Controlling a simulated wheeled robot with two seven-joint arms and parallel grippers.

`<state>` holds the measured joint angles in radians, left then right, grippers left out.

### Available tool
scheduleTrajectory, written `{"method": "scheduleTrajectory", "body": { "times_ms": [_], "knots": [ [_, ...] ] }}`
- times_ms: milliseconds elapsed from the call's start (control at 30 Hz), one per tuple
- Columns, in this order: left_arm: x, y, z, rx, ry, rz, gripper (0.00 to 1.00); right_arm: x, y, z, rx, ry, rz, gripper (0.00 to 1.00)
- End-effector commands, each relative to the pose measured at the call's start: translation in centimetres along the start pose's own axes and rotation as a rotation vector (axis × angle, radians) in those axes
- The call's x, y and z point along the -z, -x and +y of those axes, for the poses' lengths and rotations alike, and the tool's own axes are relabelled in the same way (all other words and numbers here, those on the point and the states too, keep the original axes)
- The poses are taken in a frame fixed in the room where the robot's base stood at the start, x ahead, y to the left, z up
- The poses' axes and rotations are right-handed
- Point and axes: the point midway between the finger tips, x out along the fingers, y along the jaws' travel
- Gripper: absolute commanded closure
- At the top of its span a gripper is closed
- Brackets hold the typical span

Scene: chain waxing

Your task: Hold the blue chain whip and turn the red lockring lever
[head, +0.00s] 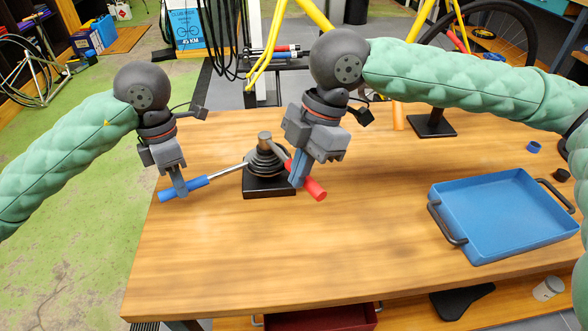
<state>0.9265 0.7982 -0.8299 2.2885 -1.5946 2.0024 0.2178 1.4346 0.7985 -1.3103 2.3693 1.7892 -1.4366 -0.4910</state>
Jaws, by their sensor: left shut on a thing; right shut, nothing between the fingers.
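The chain whip has a blue handle (184,189) and a thin metal bar that runs right to a dark stepped cassette (264,160). The cassette sits on a black block (269,188) on the bench. My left gripper (181,190) is shut on the blue handle. The lockring lever starts at the top of the cassette and slopes down to the right to its red handle (312,188). My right gripper (297,182) is shut with nothing between its fingers. Its fingertips are at the lever, close against the red handle, and hide part of it; actual contact is unclear.
A blue tray (505,215) with dark handles sits on the right of the wooden bench (330,250). A black stand (432,125) and an orange cylinder (399,116) are at the back. A small blue ring (534,147) lies at the far right. The front middle is clear.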

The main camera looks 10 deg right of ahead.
Motion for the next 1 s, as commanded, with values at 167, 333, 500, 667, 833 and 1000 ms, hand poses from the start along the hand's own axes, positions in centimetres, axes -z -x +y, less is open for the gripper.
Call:
{"method": "scheduleTrajectory", "body": {
  "times_ms": [167,333,500,667,833,1000],
  "knots": [
    [0.0,0.1,0.1,-0.001,0.002,-0.001,1.00,0.0,0.0,0.0,0.000,0.000,0.000,1.00],
    [0.0,0.1,0.1,-0.001,0.001,-0.001,1.00,-0.1,0.1,0.0,0.002,0.004,0.000,1.00],
    [0.0,0.1,0.1,-0.001,0.001,-0.001,1.00,-0.6,0.3,0.0,0.014,0.036,-0.001,1.00],
    [0.0,0.1,0.1,-0.002,0.001,-0.001,1.00,-0.9,0.4,0.0,0.023,0.059,-0.001,1.00],
    [0.0,0.1,0.1,-0.002,0.001,-0.001,1.00,-1.4,0.5,0.0,0.034,0.088,-0.002,1.00],
    [0.0,0.1,0.1,-0.002,0.001,-0.001,1.00,-2.4,0.8,0.0,0.059,0.152,-0.001,1.00]
  ]
}}
